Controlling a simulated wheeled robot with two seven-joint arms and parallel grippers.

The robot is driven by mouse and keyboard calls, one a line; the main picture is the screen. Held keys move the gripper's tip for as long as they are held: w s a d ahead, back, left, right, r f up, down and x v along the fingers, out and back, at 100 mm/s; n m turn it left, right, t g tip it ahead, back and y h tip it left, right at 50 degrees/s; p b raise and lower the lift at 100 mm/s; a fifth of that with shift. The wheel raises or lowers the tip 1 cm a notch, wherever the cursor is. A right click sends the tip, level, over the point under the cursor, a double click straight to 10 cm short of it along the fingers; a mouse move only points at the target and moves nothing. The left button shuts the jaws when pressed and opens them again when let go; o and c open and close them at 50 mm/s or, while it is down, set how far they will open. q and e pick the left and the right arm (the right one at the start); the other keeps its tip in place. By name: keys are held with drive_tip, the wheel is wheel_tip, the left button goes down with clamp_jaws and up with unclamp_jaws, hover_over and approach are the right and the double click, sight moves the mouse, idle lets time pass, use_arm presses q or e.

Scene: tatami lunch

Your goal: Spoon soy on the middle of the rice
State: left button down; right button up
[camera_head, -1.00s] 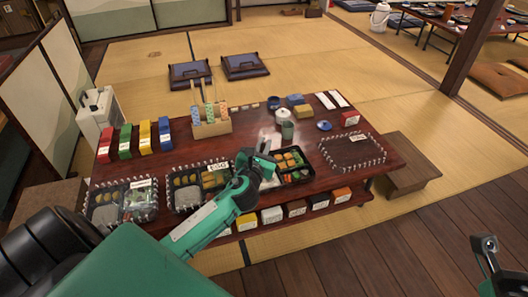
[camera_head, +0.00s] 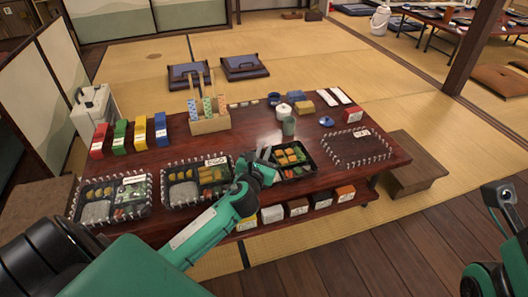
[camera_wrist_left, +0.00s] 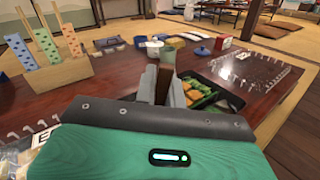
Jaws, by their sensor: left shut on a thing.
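My left gripper (camera_head: 266,166) is over the front middle of the low dark table, at the left edge of an open black lunch box (camera_head: 312,165). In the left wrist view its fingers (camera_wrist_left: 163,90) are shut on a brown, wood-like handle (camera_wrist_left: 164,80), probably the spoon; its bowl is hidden. The lunch box also shows in the wrist view (camera_wrist_left: 236,102), with orange and green food; I cannot make out rice in it. A green cup (camera_head: 289,127) stands behind the box; I cannot tell whether it holds soy. My right arm (camera_head: 505,205) is at the right edge, fingers unclear.
Two filled lunch boxes (camera_head: 84,214) (camera_head: 164,190) stand left inside spiked outlines. An empty spiked outline (camera_head: 358,160) lies right. A wooden holder with tall sticks (camera_head: 210,125), a white lidded pot (camera_head: 284,111) and a blue lid (camera_head: 326,121) stand behind. Coloured boxes line the back left.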

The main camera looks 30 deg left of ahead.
use_arm(q)
drive_tip(key=shift+f+b, duration=0.3)
drive_tip(key=shift+f, duration=0.6)
idle(0.9)
drive_tip(key=shift+w+d+r+p, duration=0.1)
drive_tip(key=shift+w+d+p, duration=0.15)
drive_tip(key=shift+w+p, duration=0.1)
drive_tip(key=shift+w+d, duration=0.15)
drive_tip(key=shift+w+d, duration=0.1)
drive_tip(key=shift+w, duration=0.05)
idle(0.3)
drive_tip(key=shift+w+d+p, duration=0.35)
drive_tip(key=shift+w+d, duration=0.1)
drive_tip(key=shift+w+d+p, duration=0.3)
drive_tip(key=shift+w+p, duration=0.1)
drive_tip(key=shift+w, duration=0.05)
